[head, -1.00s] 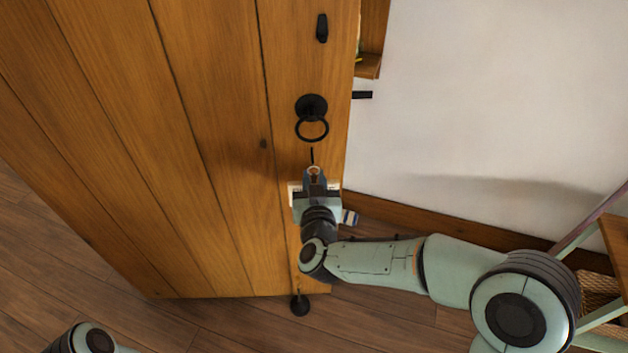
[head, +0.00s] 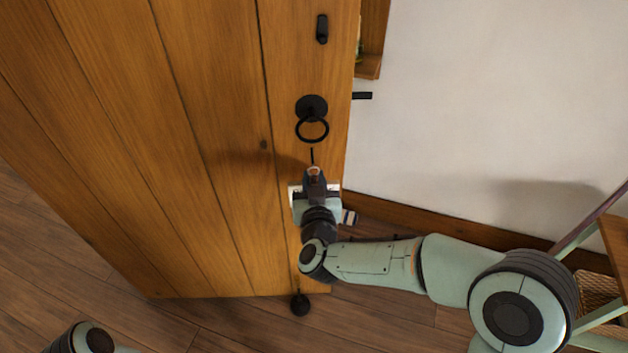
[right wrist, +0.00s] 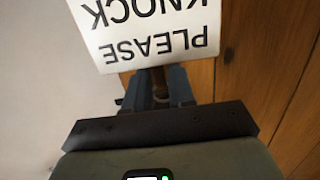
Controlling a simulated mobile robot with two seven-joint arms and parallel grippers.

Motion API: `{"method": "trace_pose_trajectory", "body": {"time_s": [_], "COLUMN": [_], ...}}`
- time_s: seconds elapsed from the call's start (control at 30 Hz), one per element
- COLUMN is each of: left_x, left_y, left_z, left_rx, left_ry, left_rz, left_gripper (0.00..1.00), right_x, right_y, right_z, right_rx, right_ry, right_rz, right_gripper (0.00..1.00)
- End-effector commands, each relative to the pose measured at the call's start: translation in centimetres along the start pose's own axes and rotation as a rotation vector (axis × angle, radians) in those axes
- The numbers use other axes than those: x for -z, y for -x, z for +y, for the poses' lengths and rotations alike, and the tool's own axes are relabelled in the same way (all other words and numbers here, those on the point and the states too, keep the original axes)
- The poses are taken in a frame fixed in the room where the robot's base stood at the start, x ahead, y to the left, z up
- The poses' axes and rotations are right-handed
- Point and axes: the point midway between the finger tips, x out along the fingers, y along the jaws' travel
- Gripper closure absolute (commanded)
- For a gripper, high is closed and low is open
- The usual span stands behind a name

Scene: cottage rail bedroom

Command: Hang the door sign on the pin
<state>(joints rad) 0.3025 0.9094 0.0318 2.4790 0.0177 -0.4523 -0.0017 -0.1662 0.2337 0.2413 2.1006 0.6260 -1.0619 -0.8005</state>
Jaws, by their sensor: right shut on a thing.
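The white door sign (right wrist: 150,30) fills the top of the right wrist view, with black letters reading PLEASE KNOCK upside down. My right gripper (right wrist: 160,90) is shut on a brown part at the sign's edge. In the head view my right gripper (head: 314,174) is in front of the wooden door (head: 220,130), below the ring handle. Only the white ends of the sign (head: 296,192) show there, behind the gripper. A thin dark upright piece (head: 312,156) shows just above the fingertips; it may be the pin. I cannot tell whether the sign touches it. My left gripper is out of view.
The black ring handle (head: 312,128) is close above my right gripper. A black latch piece (head: 322,29) is higher up, and a dark doorstop (head: 300,304) is below. A white wall (head: 480,110) is at the right. A shelf or stand (head: 600,290) is at the lower right.

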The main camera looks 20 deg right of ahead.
Motion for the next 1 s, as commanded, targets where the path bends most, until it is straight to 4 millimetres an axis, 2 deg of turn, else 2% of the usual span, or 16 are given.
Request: {"method": "trace_pose_trajectory", "body": {"time_s": [0.43,1.0], "left_x": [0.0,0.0], "left_y": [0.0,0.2], "left_z": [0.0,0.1], "left_rx": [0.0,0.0], "left_ry": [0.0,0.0], "left_rz": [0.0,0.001], "left_gripper": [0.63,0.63], "right_x": [0.0,0.1], "right_y": [-0.1,-1.2], "right_z": [0.0,0.1], "right_rx": [0.0,-0.001], "right_ry": [0.0,0.0], "right_rz": [0.0,0.0], "right_gripper": [1.0,1.0]}}
